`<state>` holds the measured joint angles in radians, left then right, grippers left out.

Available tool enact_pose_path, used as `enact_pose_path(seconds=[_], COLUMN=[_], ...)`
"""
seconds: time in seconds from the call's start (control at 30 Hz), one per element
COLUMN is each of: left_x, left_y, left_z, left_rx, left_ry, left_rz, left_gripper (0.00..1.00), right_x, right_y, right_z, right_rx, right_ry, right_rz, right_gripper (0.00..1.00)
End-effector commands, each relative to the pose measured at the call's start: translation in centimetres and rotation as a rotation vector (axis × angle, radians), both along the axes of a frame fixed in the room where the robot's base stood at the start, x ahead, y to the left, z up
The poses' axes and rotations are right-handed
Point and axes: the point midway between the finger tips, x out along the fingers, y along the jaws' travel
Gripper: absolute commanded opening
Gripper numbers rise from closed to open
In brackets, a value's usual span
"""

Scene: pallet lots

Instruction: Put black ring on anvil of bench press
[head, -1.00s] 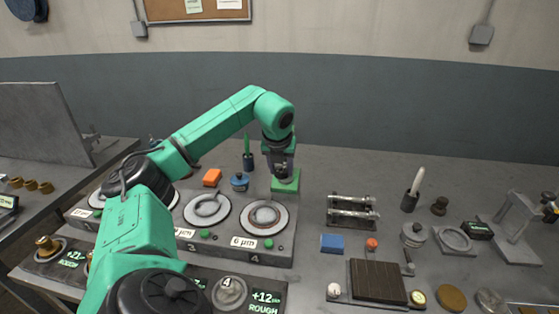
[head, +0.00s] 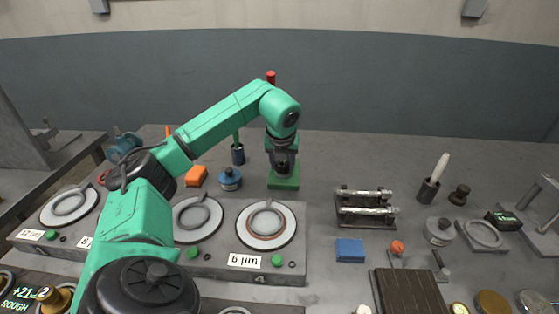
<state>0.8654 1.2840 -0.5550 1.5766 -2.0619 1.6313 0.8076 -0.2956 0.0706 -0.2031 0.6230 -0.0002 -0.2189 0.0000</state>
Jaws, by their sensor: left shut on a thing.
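My left arm comes in from the left and bends down at its wrist. My left gripper (head: 283,166) points down over a green base (head: 284,183) at the back of the table. That base seems to belong to the bench press; a red knob (head: 270,76) shows above the arm, and whatever lies between is hidden behind the wrist. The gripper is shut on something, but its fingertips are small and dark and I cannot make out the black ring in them. The anvil cannot be made out either. My right gripper is not in view.
A grey lapping bench with several round plates (head: 284,228) stands in front of the green base. The table behind is mostly clear.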

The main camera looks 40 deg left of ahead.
Motion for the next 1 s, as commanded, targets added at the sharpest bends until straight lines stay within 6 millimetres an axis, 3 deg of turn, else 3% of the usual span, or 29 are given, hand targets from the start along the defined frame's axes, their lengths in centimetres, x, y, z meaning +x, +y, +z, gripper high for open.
enact_pose_path(seconds=[0.27,0.3,0.33,0.37,0.63,0.77,1.0], left_x=[0.0,0.0,0.0,0.0,0.0,-0.1,-1.8], left_y=[0.0,0.0,0.0,0.0,0.0,-0.2,-1.7], left_z=[-0.6,-0.5,-0.4,-0.4,-0.4,0.7,6.6], left_rx=[0.0,0.0,0.0,0.0,-0.001,-0.001,-0.001], left_ry=[0.001,0.001,0.001,0.001,0.0,-0.002,-0.008], left_rz=[-0.002,-0.001,-0.001,-0.001,-0.001,-0.003,-0.004], left_gripper=[0.0,0.65,0.76,0.8,0.8,0.8,0.8], right_x=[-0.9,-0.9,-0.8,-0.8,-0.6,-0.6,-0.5], right_y=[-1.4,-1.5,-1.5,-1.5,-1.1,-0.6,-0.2], right_z=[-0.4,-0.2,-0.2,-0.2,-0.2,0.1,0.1], right_rx=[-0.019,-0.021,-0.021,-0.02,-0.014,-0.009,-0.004], right_ry=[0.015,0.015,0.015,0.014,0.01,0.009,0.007], right_rz=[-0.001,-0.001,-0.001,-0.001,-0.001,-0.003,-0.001], right_gripper=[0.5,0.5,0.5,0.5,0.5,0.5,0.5])
